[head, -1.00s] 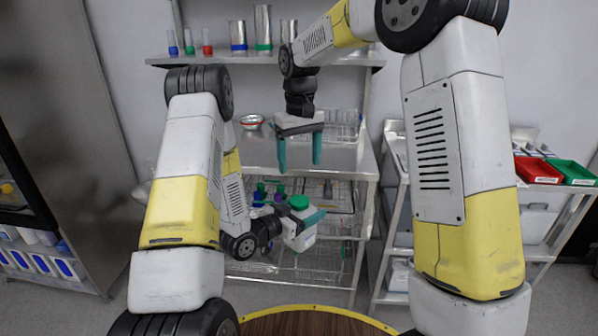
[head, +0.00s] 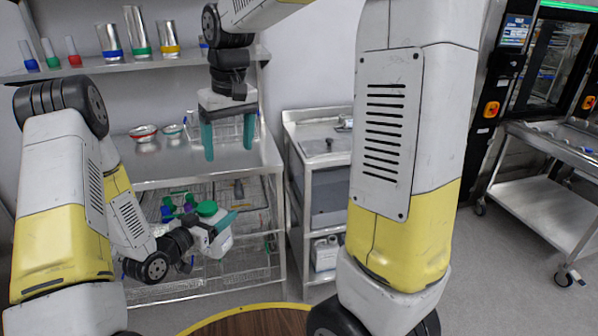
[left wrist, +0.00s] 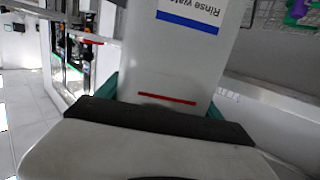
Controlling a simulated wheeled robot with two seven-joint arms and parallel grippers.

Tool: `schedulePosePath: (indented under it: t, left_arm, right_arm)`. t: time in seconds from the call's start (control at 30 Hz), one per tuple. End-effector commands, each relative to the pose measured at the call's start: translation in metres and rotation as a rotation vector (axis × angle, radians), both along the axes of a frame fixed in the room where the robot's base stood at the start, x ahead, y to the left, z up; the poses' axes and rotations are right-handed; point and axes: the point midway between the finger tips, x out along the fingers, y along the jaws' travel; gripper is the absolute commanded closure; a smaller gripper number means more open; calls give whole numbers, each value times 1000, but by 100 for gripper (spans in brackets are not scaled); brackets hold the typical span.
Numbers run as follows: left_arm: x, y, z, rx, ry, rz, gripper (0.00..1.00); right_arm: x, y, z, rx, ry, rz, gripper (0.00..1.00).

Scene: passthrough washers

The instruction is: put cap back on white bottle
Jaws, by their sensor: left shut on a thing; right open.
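My right gripper (head: 229,152) is open and empty, pointing down, above and apart from the bottle. I see no separate loose cap.
A shelf (head: 130,66) above carries metal cylinders and small tubes. A sink unit (head: 320,150) and another steel cart (head: 560,150) stand to the right, with open floor between.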

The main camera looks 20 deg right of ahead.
Motion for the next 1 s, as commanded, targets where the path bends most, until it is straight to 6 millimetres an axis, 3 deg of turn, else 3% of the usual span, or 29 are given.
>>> schedulePosePath:
  t: [0.1, 0.3, 0.6, 0.8, 1.0]
  left_arm:
    - [0, 0, 0, 0, 0, 0, 100]
    - [0, 0, 0, 0, 0, 0, 100]
    - [0, 0, 0, 0, 0, 0, 100]
    - [0, 0, 0, 0, 0, 0, 100]
    - [0, 0, 0, 0, 0, 0, 100]
  right_arm:
    - [-30, -29, 18, 41, -56, -59, 24]
    - [-81, -67, 31, 102, -146, -150, 24]
    - [-152, -103, 26, 178, -278, -278, 24]
    - [-177, -111, 16, 206, -330, -326, 24]
    - [-184, -113, 13, 213, -344, -339, 24]
